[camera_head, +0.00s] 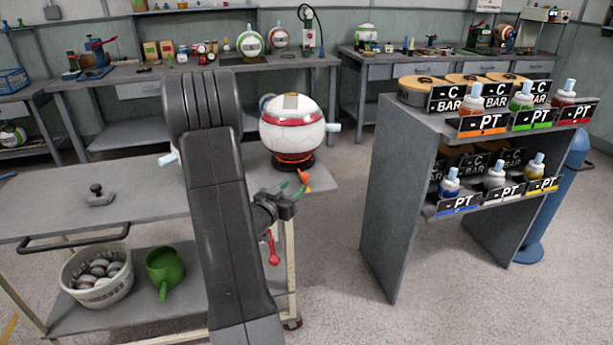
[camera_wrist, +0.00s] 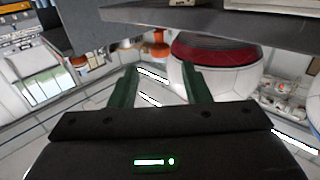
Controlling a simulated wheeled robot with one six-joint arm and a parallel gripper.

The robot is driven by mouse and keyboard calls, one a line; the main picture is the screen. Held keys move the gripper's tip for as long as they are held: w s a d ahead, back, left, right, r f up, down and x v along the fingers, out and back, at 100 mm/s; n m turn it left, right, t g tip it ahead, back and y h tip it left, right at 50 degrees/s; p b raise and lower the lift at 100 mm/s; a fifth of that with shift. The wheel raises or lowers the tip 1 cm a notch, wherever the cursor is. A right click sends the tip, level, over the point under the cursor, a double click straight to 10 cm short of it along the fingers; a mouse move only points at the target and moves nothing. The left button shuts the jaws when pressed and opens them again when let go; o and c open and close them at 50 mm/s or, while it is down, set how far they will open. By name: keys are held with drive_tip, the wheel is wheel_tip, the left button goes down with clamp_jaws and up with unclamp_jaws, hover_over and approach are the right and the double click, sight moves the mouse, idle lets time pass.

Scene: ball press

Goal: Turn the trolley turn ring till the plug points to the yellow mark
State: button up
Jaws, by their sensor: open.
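A white ball (camera_head: 292,128) with a red band and grey top patch sits on the trolley (camera_head: 125,190), at its right end. The turn ring (camera_head: 296,163) is dark and orange under the ball, with an orange handle (camera_head: 304,177) at its front right. A pale blue plug (camera_head: 333,127) sticks out of the ball's right side. My gripper (camera_head: 293,184) is open and empty, its green fingers close to the handle; contact cannot be told. In the wrist view the fingers (camera_wrist: 160,72) stand apart near the white and red ball (camera_wrist: 218,70). I cannot make out the yellow mark.
A grey shelf rack (camera_head: 400,190) with bottles and labels stands to the right. The trolley's lower shelf holds a basket (camera_head: 98,285) and a green jug (camera_head: 165,268). A red tool (camera_head: 272,248) hangs below my gripper. Open floor lies between trolley and rack.

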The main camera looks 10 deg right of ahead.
sight(302, 177)
drive_tip(key=x, duration=0.8)
drive_tip(key=shift+c, duration=0.2)
clamp_jaws()
